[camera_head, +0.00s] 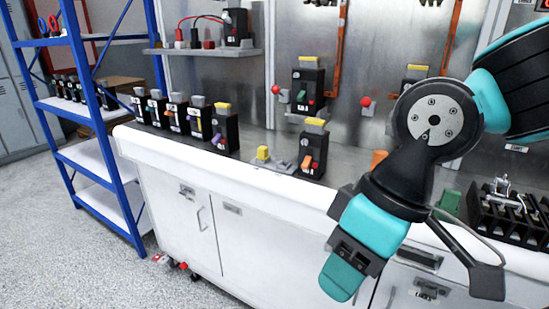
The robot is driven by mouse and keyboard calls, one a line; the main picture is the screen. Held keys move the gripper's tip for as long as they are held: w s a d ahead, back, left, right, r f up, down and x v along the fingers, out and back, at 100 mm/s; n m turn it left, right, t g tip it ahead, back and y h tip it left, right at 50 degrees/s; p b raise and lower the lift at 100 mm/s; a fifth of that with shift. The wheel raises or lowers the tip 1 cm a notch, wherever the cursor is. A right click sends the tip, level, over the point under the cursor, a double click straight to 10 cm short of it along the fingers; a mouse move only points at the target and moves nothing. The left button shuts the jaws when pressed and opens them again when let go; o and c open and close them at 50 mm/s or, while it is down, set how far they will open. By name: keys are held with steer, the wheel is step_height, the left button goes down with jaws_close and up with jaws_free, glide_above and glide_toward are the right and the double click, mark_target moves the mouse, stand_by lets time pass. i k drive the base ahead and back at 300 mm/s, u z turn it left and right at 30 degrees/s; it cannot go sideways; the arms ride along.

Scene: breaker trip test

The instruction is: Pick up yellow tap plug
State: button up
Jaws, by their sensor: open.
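A small yellow piece (263,152), which looks like the yellow tap plug, sits on a low grey base (273,164) near the bench's front edge. It stands left of a black breaker (313,153) with a yellow top and an orange lever. My gripper (343,278), teal and black, hangs in front of the bench, to the right of and nearer than the yellow piece. It is open and well apart from the yellow piece. Its fingers overlap in this view, so the gap between them is hard to see.
Several black breakers (222,132) line the bench (200,156) to the left. Another breaker (307,88) stands on a ledge behind. A green block (450,202) and a black terminal block (508,214) lie at right.

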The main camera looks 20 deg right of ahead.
mark_target(262, 151)
steer(key=u, duration=0.05)
steer(key=k, duration=1.15)
steer(key=u, duration=0.7)
steer(key=i, duration=0.75)
steer(key=u, duration=0.4)
steer(key=i, duration=1.5)
steer(key=z, duration=1.25)
steer(key=i, duration=0.4)
steer(key=z, duration=0.25)
